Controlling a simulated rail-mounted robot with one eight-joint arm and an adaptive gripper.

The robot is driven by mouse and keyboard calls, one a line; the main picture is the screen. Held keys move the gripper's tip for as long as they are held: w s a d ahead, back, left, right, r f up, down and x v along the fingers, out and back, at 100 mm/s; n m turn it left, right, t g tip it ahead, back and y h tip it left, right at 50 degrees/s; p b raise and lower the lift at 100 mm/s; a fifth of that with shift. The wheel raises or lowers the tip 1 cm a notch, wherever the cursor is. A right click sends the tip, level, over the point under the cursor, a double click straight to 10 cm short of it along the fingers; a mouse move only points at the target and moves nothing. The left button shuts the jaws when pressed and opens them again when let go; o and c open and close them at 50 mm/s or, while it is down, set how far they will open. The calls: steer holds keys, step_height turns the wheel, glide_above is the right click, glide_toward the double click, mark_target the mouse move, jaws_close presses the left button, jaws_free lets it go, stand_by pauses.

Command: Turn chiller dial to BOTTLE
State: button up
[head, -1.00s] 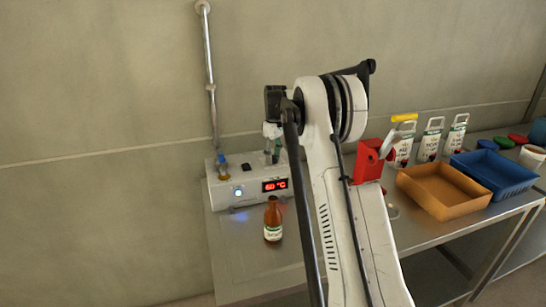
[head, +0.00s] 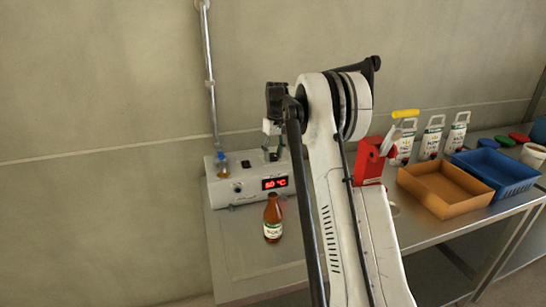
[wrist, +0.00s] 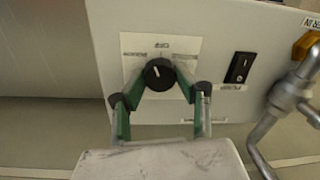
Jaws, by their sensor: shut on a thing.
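In the wrist view, a round black dial (wrist: 159,74) with a white pointer line sits on a white front panel. The line points up, slightly left, near a printed label that looks like OFF (wrist: 162,44). A label to the left is too blurred to read; the right side of the plate is partly covered. My gripper (wrist: 160,94) has green fingers with dark joints, one on each side of the dial, and is shut on it. The exact contact points are not clear. In the head view the dial is not visible, and my arm covers much of the work area.
A black rocker switch (wrist: 240,67) and a metal pipe (wrist: 282,100) are right of the dial. In the head view, a white unit (head: 225,188) has a red display; a brown bottle (head: 273,220) stands before it. An orange tray (head: 440,190) and blue basket (head: 495,175) are at right.

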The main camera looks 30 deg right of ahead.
mark_target(275, 155)
steer(key=m+b, duration=0.2)
steer(key=m, duration=0.5)
steer(key=shift+s+t, duration=0.1)
steer(key=shift+t, duration=0.2)
steer(key=m, duration=0.4)
steer(key=shift+b, duration=0.3)
steer(key=shift+m+h, duration=0.3)
steer(key=shift+m, duration=1.6)
steer(key=o, duration=1.2)
steer(key=shift+c, duration=0.2)
step_height(275, 155, up, 12)
steer(key=shift+s+d, duration=0.15)
steer(key=shift+s, duration=0.3)
